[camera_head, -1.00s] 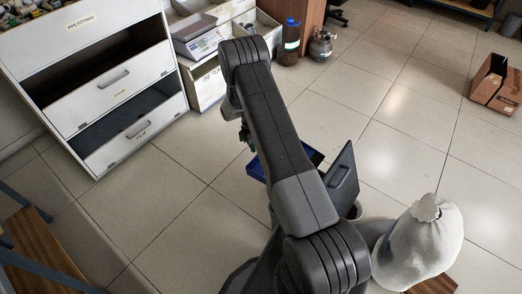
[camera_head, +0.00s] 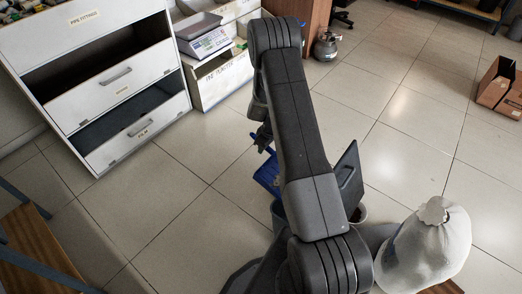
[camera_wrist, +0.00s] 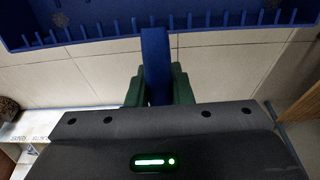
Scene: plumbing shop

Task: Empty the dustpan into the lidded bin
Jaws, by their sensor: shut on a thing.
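The blue dustpan (camera_head: 268,174) shows just left of my arm in the head view, tilted, partly hidden by the arm. In the wrist view its toothed blue pan (camera_wrist: 215,27) spans the top, and its handle (camera_wrist: 156,62) runs down between the green fingers of my gripper (camera_wrist: 157,90), which is shut on it. The bin's dark lid (camera_head: 349,180) stands raised right of my arm. Part of the bin body (camera_head: 279,213) shows left of the arm, below the dustpan. The bin's opening and the pan's contents are hidden or unclear.
A white cloth sack (camera_head: 428,250) stands right of the bin. A white drawer cabinet (camera_head: 118,80) and a scale (camera_head: 204,40) on a low unit are at the back left. A cardboard box (camera_head: 498,88) is far right. The tiled floor between is clear.

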